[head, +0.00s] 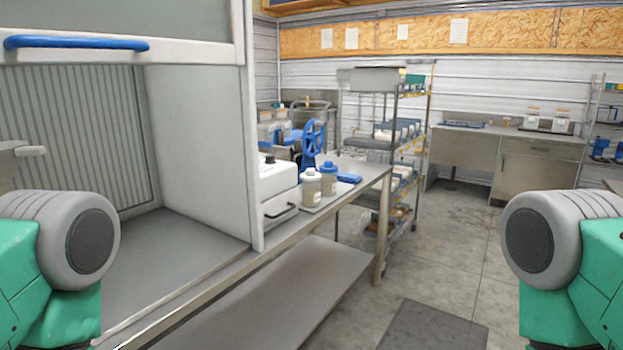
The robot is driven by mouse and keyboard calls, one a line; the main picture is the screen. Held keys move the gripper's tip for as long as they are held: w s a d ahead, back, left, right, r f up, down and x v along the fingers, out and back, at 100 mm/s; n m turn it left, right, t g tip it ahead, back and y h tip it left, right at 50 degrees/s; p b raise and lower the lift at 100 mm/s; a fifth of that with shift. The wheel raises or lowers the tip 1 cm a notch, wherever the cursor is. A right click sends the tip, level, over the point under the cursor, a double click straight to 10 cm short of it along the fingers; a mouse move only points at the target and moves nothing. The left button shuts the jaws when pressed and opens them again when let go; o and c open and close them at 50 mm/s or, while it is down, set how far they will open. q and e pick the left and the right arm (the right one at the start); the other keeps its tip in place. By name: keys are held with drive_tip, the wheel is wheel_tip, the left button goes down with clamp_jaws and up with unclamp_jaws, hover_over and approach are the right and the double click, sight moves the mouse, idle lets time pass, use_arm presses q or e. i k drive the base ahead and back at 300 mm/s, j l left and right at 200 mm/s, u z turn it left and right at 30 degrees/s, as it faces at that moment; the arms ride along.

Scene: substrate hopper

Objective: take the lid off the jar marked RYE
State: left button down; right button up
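No marking reading RYE can be made out on any container here. On the far counter (545,135) against the back wall stand two pale jars with tan tops, a left jar (532,122) and a right jar (561,124). Their labels are too small to read. Only green and grey parts of my arms show at the lower left and right edges. Neither gripper is in view.
A hood (200,110) with a raised sash and blue handle (75,43) fills the left. A white box device (277,190) and a blue handwheel (313,140) are on the bench. A wire shelf rack (385,140) stands beyond. The floor (440,260) at right is open, with a dark mat (430,328).

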sight(310, 177)
drive_tip(key=i+u, duration=0.1)
drive_tip(key=u, duration=0.35)
drive_tip(key=l+u, duration=0.15)
drive_tip(key=u, duration=0.25)
drive_tip(key=i+l+u, duration=0.1)
drive_tip(key=u, duration=0.35)
drive_tip(key=i+l+u, duration=0.2)
drive_tip(key=l+u, duration=0.3)
drive_tip(key=l, duration=0.8)
drive_tip(key=l+u, duration=0.5)
drive_tip(key=l, duration=0.8)
drive_tip(key=k, duration=0.05)
